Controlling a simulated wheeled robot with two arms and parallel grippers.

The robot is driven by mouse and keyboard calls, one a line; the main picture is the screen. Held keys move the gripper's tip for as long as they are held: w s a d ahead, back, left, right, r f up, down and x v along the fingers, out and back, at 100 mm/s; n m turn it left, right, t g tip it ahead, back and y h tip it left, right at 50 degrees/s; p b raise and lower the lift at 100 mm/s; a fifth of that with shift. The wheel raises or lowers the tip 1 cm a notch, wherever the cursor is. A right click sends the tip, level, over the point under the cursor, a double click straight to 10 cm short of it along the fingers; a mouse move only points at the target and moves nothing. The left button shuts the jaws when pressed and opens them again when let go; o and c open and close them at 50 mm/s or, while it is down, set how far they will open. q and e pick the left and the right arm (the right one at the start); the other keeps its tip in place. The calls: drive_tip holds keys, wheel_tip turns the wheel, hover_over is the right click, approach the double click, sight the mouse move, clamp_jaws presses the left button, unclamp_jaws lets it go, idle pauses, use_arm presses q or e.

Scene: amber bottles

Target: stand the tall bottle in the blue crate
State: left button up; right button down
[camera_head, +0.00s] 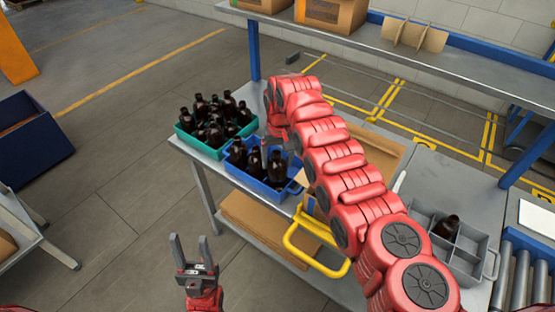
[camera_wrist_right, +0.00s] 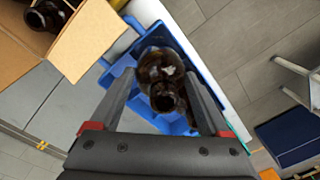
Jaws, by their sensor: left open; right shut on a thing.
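The blue crate (camera_head: 250,184) stands on the bench in the middle of the head view, with a few dark amber bottles in it. My right gripper (camera_head: 276,152) reaches down over the crate's right part, shut on an amber bottle (camera_head: 277,172). In the right wrist view this bottle (camera_wrist_right: 160,70) is between the fingers of the gripper (camera_wrist_right: 160,82), with the blue crate wall (camera_wrist_right: 188,50) around it. I cannot tell whether its base touches the crate floor. My left gripper (camera_head: 195,250) is open and empty, low in front of the bench.
A green crate (camera_head: 190,143) full of amber bottles adjoins the blue crate on the left. A grey divided crate (camera_head: 467,262) with one bottle (camera_head: 447,228) is at right. A cardboard box (camera_head: 375,150) stands behind my right arm. A yellow handle (camera_head: 312,255) sticks out in front.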

sight(278, 152)
drive_tip(key=shift+f, duration=0.2)
drive_tip(key=shift+f+b, duration=0.85)
drive_tip(key=shift+f, duration=0.3)
unclamp_jaws()
wheel_tip(278, 152, up, 8)
drive_tip(key=b, duration=0.2)
drive_tip(key=shift+d+r+b, duration=0.15)
drive_tip(key=shift+r+b, duration=0.05)
drive_tip(key=shift+b, duration=0.2)
wheel_tip(278, 152, up, 3)
drive_tip(key=shift+r+p, duration=0.15)
drive_tip(key=shift+p, duration=0.2)
drive_tip(key=r+p, duration=0.1)
drive_tip(key=r, duration=0.1)
drive_tip(key=r+p, duration=0.1)
drive_tip(key=p, duration=0.1)
drive_tip(key=r+p, duration=0.2)
drive_tip(key=shift+d+r, duration=0.25)
drive_tip(key=shift+r, duration=0.1)
